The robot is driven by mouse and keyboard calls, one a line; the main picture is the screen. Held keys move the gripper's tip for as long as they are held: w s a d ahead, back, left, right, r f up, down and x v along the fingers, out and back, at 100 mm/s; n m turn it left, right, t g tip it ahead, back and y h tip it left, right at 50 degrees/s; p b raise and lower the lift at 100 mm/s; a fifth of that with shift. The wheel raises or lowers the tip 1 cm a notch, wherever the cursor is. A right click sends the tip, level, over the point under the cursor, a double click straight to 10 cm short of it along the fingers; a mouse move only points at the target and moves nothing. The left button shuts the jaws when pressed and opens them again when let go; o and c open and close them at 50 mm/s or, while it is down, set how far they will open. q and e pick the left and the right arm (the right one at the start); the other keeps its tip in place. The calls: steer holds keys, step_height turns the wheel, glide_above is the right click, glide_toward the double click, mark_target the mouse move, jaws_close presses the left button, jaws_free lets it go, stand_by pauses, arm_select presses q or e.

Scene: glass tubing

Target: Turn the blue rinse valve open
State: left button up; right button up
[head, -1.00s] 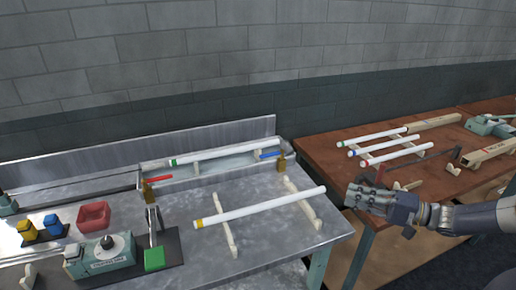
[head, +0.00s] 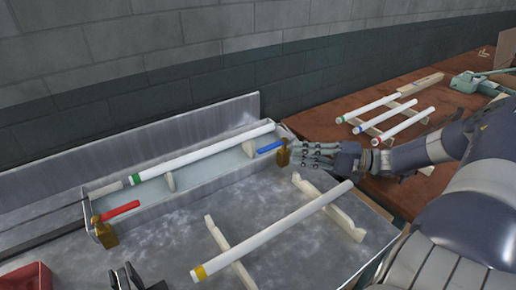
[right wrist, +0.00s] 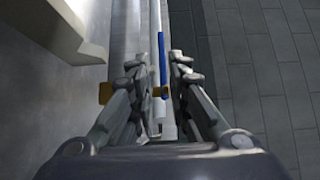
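The blue rinse valve handle (head: 269,147) lies at the right end of the metal trough, beside a brass valve body (head: 283,152). My right gripper (head: 299,153) is just right of the brass body, with its fingers pointing left toward it. The fingers look open and I see no grip on the handle.
A red valve handle (head: 120,211) is at the trough's left end. A green-banded tube (head: 205,150) rests along the trough (head: 180,187). A yellow-banded tube (head: 275,230) lies on wooden supports in front. Several tubes lie on the brown table (head: 345,102).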

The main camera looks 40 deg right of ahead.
mark_target(271, 148)
steer(key=b+x, duration=0.2)
steer(key=x, duration=0.7)
steer(key=shift+a, duration=0.1)
steer(key=shift+w+a+r+b, duration=0.1)
steer(key=shift+w+a+b, duration=0.3)
steer(key=shift+w, duration=0.1)
jaws_close()
